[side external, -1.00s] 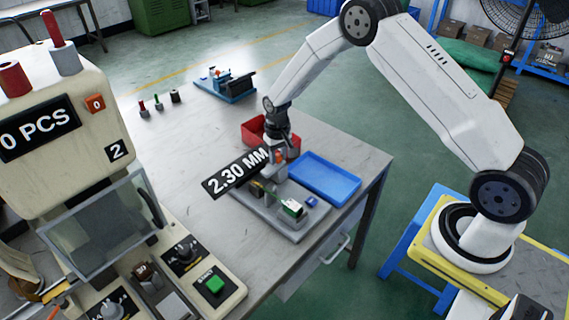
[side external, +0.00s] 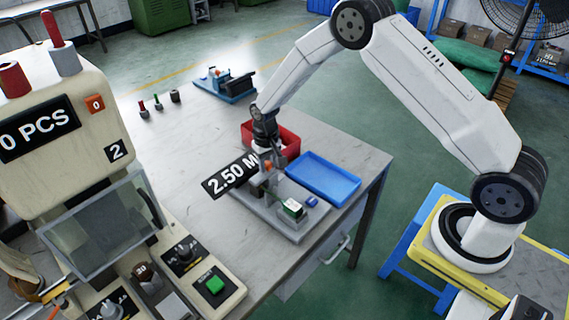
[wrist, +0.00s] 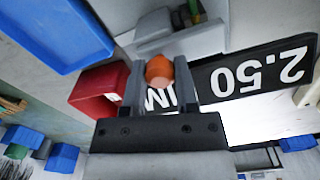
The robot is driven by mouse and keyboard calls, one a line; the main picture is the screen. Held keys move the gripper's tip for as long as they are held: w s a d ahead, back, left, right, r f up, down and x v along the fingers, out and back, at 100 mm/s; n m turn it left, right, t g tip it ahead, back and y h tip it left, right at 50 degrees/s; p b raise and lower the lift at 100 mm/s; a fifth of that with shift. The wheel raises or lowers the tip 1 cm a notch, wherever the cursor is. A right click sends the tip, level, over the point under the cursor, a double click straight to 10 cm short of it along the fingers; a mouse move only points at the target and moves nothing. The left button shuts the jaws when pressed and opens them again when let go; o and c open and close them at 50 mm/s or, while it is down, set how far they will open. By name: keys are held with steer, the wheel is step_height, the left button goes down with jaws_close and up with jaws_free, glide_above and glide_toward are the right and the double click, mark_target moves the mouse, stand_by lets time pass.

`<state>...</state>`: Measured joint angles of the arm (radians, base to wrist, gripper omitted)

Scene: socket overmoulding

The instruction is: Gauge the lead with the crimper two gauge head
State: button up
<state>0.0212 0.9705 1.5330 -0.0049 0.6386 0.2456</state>
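My gripper (wrist: 160,85) points down over the grey gauge fixture (side external: 296,232) on the table. In the wrist view its fingers stand on both sides of a rounded orange knob (wrist: 160,70), close against it. The orange knob also shows below the gripper in the side view (side external: 267,167). A black display (side external: 230,176) beside the gripper reads 2.50 MM; it appears upside down in the wrist view (wrist: 250,77). A small white and green block (side external: 293,208) sits on the fixture. Green and yellow pieces, perhaps the lead, show at the wrist view's top edge (wrist: 195,12).
A blue tray (side external: 344,192) lies right of the fixture, and a red bin (side external: 290,143) stands behind the gripper. A beige machine marked 2 (side external: 70,110) fills the left. A blue-based device (side external: 240,97) stands at the back. The table's middle left is clear.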

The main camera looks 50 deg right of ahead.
steer(key=o, duration=0.3)
steer(key=shift+a, duration=0.4)
steer(key=shift+o, duration=0.7)
steer(key=shift+d, duration=0.15)
steer(key=shift+r, duration=0.1)
steer(key=shift+r, duration=3.8)
steer(key=shift+s+r, duration=0.1)
